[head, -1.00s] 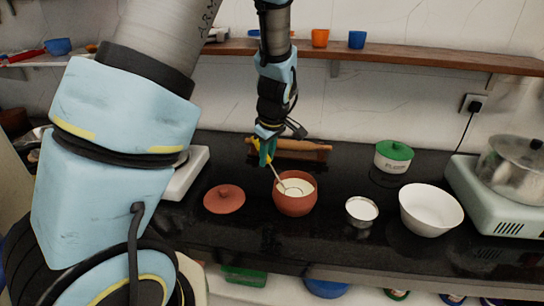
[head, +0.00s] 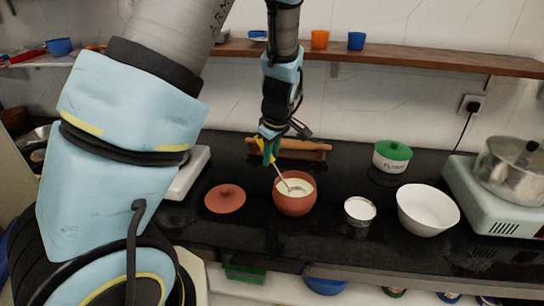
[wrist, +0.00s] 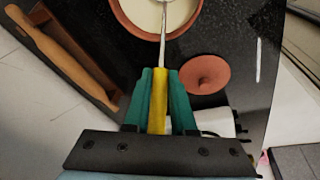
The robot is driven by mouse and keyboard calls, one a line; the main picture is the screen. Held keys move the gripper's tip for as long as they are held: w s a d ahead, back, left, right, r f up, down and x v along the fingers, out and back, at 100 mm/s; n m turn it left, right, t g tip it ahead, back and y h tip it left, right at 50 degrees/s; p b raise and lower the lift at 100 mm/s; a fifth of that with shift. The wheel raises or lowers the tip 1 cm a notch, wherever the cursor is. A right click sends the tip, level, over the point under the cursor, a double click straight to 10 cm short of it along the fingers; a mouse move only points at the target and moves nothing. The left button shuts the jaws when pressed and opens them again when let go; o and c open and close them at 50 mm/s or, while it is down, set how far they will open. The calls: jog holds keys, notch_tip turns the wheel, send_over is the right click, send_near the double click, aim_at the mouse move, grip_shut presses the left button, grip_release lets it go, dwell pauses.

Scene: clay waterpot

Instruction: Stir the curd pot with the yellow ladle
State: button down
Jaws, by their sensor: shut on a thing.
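The clay curd pot (head: 294,205) stands on the black counter with white curd inside. My gripper (head: 268,152) is above and to the left of the pot, shut on the yellow handle of the ladle (head: 281,174). The ladle slants down to the right and its lower end is in the curd, so its bowl is hidden. In the wrist view the green fingers (wrist: 160,98) close on the yellow handle, and the metal shaft (wrist: 164,45) runs into the pot (wrist: 126,14).
A clay lid (head: 225,198) lies left of the pot. A rolling pin (head: 303,147) lies behind, and a shelf (head: 400,58) runs above.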

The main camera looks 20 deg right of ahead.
jog(key=shift+r+p, duration=2.75)
jog(key=shift+r, duration=2.05)
